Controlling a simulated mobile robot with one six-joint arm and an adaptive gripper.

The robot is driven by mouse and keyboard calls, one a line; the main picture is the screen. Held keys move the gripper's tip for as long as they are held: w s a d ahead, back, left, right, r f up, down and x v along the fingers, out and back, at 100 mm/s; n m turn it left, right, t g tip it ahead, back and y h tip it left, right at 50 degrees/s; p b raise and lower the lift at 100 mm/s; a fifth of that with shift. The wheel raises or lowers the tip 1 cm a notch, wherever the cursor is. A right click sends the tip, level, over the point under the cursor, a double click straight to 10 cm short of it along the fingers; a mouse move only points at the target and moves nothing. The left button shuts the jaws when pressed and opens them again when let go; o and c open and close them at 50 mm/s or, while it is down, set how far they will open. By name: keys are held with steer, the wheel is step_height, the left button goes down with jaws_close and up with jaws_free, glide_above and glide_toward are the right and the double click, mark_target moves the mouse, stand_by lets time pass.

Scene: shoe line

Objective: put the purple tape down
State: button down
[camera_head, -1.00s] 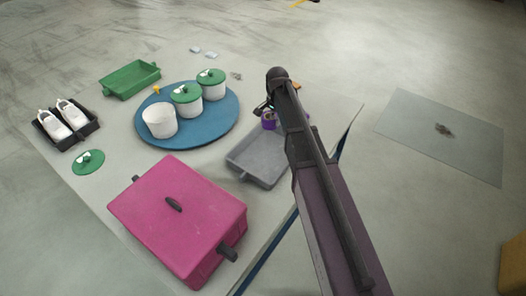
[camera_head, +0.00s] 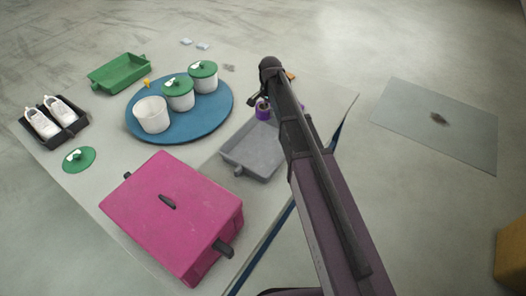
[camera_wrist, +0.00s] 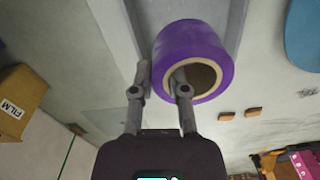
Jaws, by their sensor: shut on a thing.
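The purple tape (camera_wrist: 190,48) is a thick roll with a pale core, seen in the wrist view. My gripper (camera_wrist: 163,80) is shut on its wall, with one finger inside the core and the other outside. In the head view the tape (camera_head: 263,113) shows at the far edge of the grey tray (camera_head: 238,166), partly hidden by my arm. I cannot tell whether the tape touches the tray or is held above it.
Left of the tray are a magenta lidded box (camera_head: 150,225) and a blue round board (camera_head: 205,130) with white pots (camera_head: 151,115). A green tray (camera_head: 118,73) and a black shoe tray (camera_head: 68,132) stand further left. A grey mat (camera_head: 470,145) lies at right.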

steer(key=w+f+m+b, duration=0.2)
steer(key=w+f+b, duration=0.1)
steer(key=f+b, duration=1.1)
steer(key=shift+a+f, duration=0.4)
steer(key=shift+f, duration=0.2)
steer(key=shift+w, duration=0.1)
steer(key=shift+b, duration=0.3)
steer(key=b, duration=0.6)
glide_above(266, 152)
step_height(266, 152, down, 6)
steer(key=shift+f, duration=0.1)
steer(key=shift+f+b, duration=1.9)
steer(key=shift+f, duration=0.1)
steer(key=c, duration=0.6)
jaws_free()
steer(key=shift+c, duration=0.2)
